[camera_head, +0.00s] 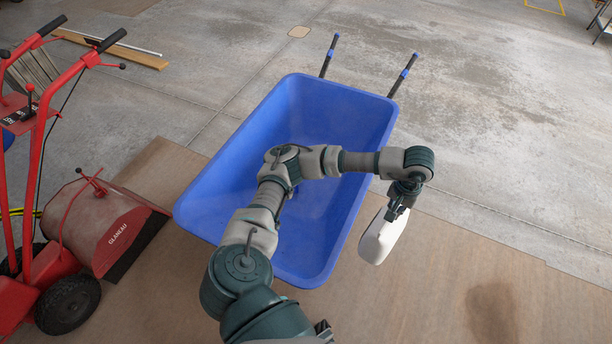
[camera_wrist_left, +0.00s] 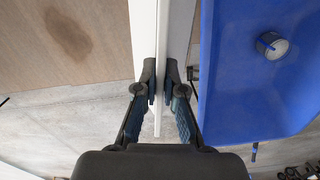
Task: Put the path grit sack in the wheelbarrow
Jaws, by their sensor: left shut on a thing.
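The path grit sack, a white slab-like thing (camera_head: 380,240), hangs from my left gripper (camera_head: 397,208) just outside the right side of the blue wheelbarrow (camera_head: 220,195). In the left wrist view the fingers (camera_wrist_left: 162,88) are shut on the sack (camera_wrist_left: 145,35), which is seen edge-on between them. The wheelbarrow (camera_wrist_left: 235,80) fills the right of that view, apart from the sack. My right gripper is not in view.
A red machine (camera_head: 110,215) with wheels and tall handles stands at the left. The wheelbarrow's handles (camera_head: 404,75) point to the back. Planks (camera_head: 120,50) lie at the back left. The concrete floor (camera_head: 500,130) at the right is clear.

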